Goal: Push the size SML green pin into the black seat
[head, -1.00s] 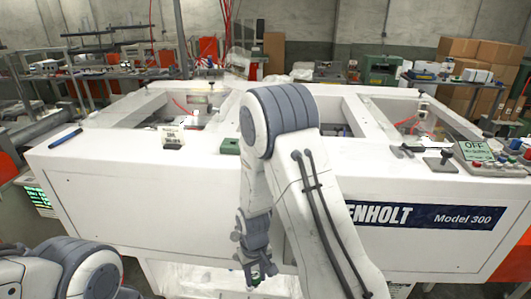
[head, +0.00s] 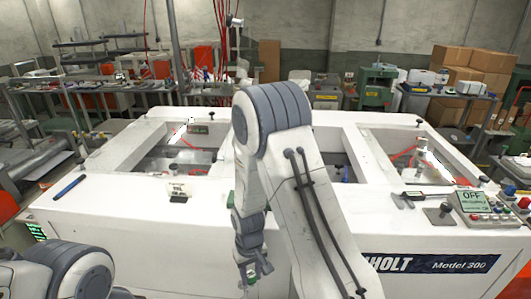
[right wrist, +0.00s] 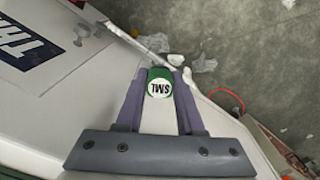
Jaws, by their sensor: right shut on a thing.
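The green pin (right wrist: 159,82), with a white end marked SML, sits between the two fingers of my right gripper (right wrist: 159,98) in the right wrist view. In the head view my right gripper (head: 256,274) hangs in front of the white machine's front panel, with a bit of the green pin (head: 251,279) at its tips. It is shut on the pin. I cannot make out the black seat for certain.
The white machine (head: 110,222) fills the middle, with open bays in its top. A blue pen-like thing (head: 69,187) lies at its left. A control box (head: 480,205) with an OFF display and a dark knob (head: 439,213) are at right.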

